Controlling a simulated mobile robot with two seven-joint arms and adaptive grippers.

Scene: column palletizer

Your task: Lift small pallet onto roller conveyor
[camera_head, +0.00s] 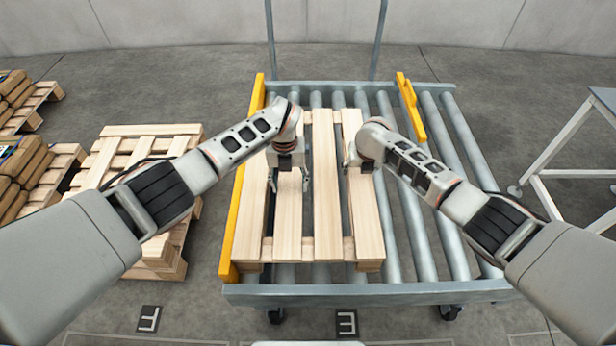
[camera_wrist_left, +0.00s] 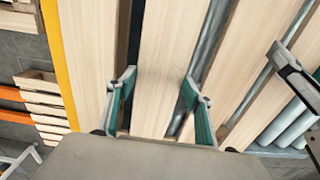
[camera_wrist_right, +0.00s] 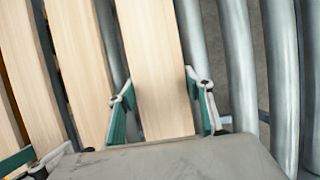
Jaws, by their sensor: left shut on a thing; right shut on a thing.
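The small wooden pallet (camera_head: 327,220) lies on the roller conveyor (camera_head: 420,230), at its left side beside the yellow guide rail (camera_head: 233,225). My left gripper (camera_head: 289,181) is shut on one slat of the pallet, left of its middle. In the left wrist view its green-padded fingers (camera_wrist_left: 158,105) straddle that slat. My right gripper (camera_head: 354,165) is shut on the pallet's right outer slat. In the right wrist view its fingers (camera_wrist_right: 165,110) sit on both sides of that slat, with rollers to the right. My wrists hide parts of the pallet's far half.
A stack of pallets (camera_head: 140,150) stands on the floor left of the conveyor. Pallets with brown sacks (camera_head: 22,160) are at the far left. A short yellow stop (camera_head: 410,105) is on the conveyor's far right. The right-hand rollers are bare. A white-framed table (camera_head: 570,130) stands right.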

